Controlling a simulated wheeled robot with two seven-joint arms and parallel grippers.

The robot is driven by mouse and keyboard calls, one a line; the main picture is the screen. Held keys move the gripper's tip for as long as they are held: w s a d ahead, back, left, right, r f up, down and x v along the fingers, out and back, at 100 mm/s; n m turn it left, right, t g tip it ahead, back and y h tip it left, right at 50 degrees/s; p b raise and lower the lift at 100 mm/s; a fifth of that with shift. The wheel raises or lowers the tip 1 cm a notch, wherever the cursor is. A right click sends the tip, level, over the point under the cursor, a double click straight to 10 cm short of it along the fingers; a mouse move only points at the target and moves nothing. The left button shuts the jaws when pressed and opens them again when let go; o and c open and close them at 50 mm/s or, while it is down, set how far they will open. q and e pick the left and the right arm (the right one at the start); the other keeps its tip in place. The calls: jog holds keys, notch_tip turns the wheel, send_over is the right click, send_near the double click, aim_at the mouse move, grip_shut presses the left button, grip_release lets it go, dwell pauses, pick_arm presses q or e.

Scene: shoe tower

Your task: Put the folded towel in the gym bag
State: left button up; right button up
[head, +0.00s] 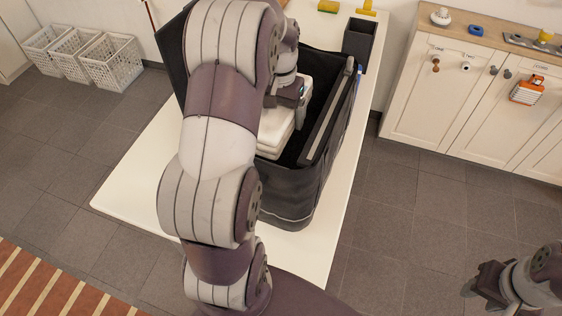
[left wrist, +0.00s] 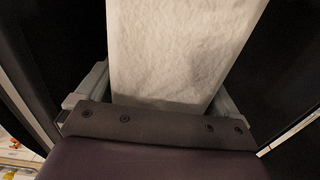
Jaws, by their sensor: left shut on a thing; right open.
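The white folded towel (head: 273,133) is inside the open top of the black gym bag (head: 290,208), which stands on a white table. My left gripper (head: 298,95) reaches down into the bag and is shut on the towel. In the left wrist view the towel (left wrist: 180,55) fills the space between the two grey fingers, with the dark bag interior (left wrist: 55,50) on both sides. Whether the towel touches the bag's floor is hidden. My left arm covers much of the bag's left side. My right gripper (head: 474,288) is open and empty, low at the right, away from the bag.
The white table (head: 130,192) has bare room left of the bag. A dark open box (head: 359,40) and a yellow item (head: 328,6) are behind the bag. White baskets (head: 112,62) stand on the floor at the left. A white cabinet (head: 440,105) is at the right.

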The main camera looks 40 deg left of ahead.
pick_arm(q)
notch_tip(320, 180, down, 13)
jog(key=shift+d+r, duration=0.1)
jog(key=shift+d, duration=0.05)
jog(key=d, duration=0.1)
jog(key=d+p, duration=0.1)
jog(key=d, duration=0.2)
jog(key=shift+w+f, duration=0.25)
jog(key=shift+w, duration=0.15)
jog(key=shift+f, duration=0.4)
jog(key=shift+w+a+f, duration=0.1)
jog(key=shift+a, duration=0.05)
jog(key=shift+f, duration=0.25)
